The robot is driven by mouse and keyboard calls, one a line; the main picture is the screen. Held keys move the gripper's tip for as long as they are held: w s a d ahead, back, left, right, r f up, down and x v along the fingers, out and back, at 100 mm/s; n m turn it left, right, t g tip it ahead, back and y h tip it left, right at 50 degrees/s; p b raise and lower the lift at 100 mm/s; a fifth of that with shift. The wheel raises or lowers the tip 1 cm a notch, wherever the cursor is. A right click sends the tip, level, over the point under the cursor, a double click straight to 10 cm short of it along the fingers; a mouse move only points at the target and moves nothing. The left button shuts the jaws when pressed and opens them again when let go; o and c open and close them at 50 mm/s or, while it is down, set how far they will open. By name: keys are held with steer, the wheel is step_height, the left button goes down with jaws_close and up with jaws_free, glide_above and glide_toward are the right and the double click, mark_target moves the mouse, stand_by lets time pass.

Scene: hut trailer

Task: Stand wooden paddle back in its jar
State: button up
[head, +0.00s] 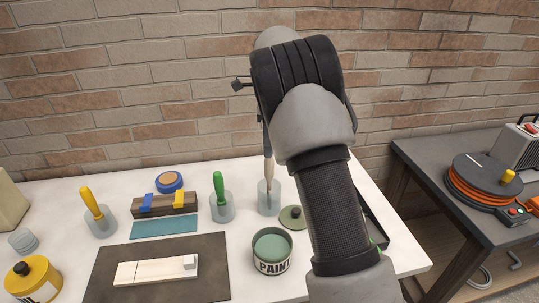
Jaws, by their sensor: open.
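The wooden paddle (268,173) is a thin pale brown stick, standing nearly upright with its lower part inside a clear jar (270,204). The jar is on the white table, behind the paint can (272,252). My gripper (266,148) is open above the jar, at the paddle's upper end. Only a thin dark part of it shows; my arm hides the rest. Whether it touches the paddle I cannot tell.
Jars with a yellow-handled tool (92,204) and a green-handled tool (219,183) stand left of the paddle's jar. A round green lid (293,217) lies close at its right. A dark mat (160,284) is in front. A brick wall rises behind.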

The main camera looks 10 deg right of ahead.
steer(key=shift+s+r, duration=0.1)
steer(key=shift+r, duration=0.3)
steer(key=s+r+n+t+y, duration=0.1)
steer(key=s+r+n+t, duration=0.2)
steer(key=s+r+n, duration=1.15)
steer(key=s+f+n+t, duration=0.1)
steer(key=s+f+n, duration=0.1)
steer(key=s, duration=0.8)
steer(key=s+f+n+t+h, duration=0.1)
steer(key=s+f+n, duration=0.2)
steer(key=s, duration=0.8)
steer(key=shift+s+n+t, duration=0.15)
steer(key=shift+n+t, duration=0.15)
steer(key=shift+n, duration=0.75)
steer(key=shift+a, duration=0.1)
